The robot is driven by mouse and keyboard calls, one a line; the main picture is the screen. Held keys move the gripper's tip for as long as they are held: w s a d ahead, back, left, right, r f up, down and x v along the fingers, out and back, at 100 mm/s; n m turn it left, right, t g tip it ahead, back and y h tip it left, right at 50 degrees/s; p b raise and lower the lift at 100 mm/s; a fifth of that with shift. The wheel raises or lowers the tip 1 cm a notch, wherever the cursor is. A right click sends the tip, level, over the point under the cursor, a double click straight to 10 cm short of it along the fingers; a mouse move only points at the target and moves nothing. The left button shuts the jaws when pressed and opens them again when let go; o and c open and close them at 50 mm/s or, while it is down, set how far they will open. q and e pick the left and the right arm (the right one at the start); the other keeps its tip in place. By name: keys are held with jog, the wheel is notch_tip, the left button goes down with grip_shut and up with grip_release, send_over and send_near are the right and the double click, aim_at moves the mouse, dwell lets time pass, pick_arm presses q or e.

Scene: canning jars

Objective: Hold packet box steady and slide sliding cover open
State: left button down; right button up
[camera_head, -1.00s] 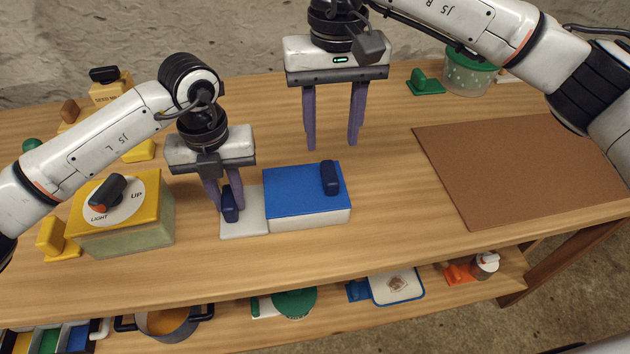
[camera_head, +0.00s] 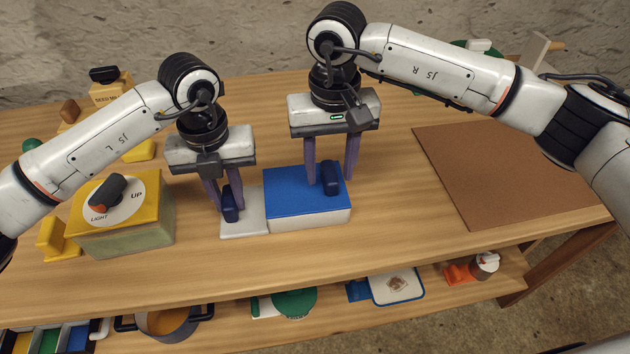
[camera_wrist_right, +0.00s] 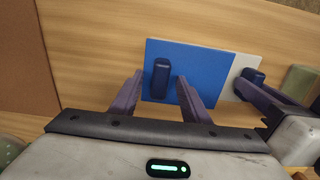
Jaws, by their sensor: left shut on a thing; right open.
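The packet box (camera_head: 290,222) is white and sits on the bench, with a blue sliding cover (camera_head: 290,190) on top. The cover has a dark blue knob (camera_head: 331,177) at its right end. A low white plate (camera_head: 248,223) with another dark blue knob (camera_head: 230,204) extends from the box's left side. My left gripper (camera_head: 224,204) is shut on that plate's knob. My right gripper (camera_head: 330,180) is open just over the cover, its fingers on either side of the cover knob. In the right wrist view the cover knob (camera_wrist_right: 160,78) stands between the open fingers.
A yellow-topped box with a dial (camera_head: 120,215) stands to the left. A brown mat (camera_head: 510,170) lies on the right. A lower shelf holds a green lid (camera_head: 295,303) and a blue-rimmed tray (camera_head: 397,287). The bench in front of the box is clear.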

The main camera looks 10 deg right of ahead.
grip_shut()
jog(key=shift+d, duration=2.05)
pick_arm(q)
jog(key=shift+a, duration=0.1)
pick_arm(e)
jog(key=shift+s+d, duration=0.1)
jog(key=shift+d, duration=3.55)
grip_release()
jog(key=shift+a+r, duration=0.1)
jog(key=shift+r, duration=0.05)
